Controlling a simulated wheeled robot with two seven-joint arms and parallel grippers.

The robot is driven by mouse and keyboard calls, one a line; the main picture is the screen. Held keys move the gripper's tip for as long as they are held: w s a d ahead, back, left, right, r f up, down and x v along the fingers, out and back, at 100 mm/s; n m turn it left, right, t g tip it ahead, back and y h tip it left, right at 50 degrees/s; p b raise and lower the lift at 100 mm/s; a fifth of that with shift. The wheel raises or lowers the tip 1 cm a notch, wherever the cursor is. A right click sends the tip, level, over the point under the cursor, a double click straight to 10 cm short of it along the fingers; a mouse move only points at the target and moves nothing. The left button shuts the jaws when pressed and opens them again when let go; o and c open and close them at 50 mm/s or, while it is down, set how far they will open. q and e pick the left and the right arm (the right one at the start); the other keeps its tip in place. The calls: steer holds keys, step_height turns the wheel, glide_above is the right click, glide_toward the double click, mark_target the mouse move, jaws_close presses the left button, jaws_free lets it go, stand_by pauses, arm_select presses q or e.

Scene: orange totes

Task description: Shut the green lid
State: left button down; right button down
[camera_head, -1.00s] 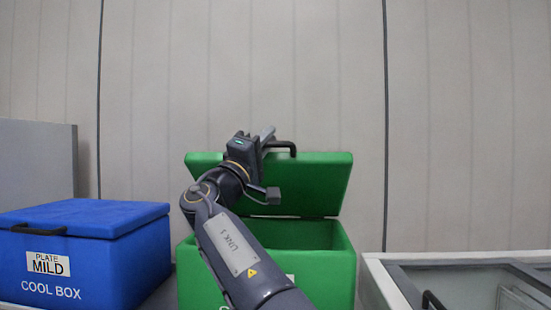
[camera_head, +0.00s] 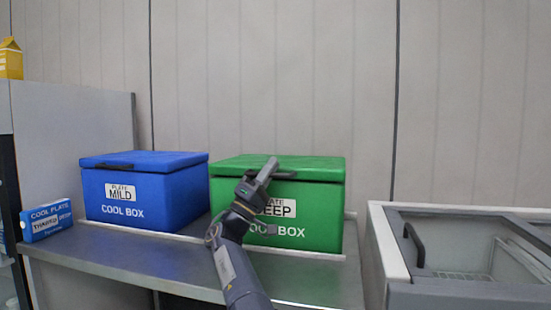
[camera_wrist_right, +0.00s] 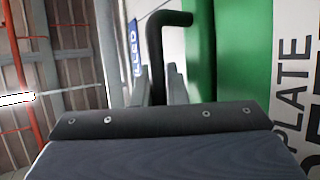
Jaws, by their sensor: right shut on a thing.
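The green cool box (camera_head: 320,228) stands on the grey counter. Its green lid (camera_head: 310,167) lies flat across the top of the box. A dark handle (camera_head: 284,175) sticks out at the lid's front edge. My right gripper (camera_head: 268,168) is at the front of the lid, shut on the handle. In the right wrist view the dark handle (camera_wrist_right: 156,60) stands between the two grey fingers (camera_wrist_right: 160,85), beside the green surface (camera_wrist_right: 200,45). My arm hides part of the box's label. My left gripper is not in view.
A blue cool box (camera_head: 140,195) with its lid down stands to the left. A chest freezer (camera_head: 460,255) with a dark handle is at the right. The counter front (camera_head: 130,262) is bare.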

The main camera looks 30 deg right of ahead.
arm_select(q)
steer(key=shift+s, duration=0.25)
arm_select(e)
steer(key=shift+s+a+f, duration=0.1)
steer(key=shift+f, duration=0.15)
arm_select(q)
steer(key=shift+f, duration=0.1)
arm_select(e)
steer(key=c, duration=1.7)
jaws_free()
steer(key=shift+f, duration=0.1)
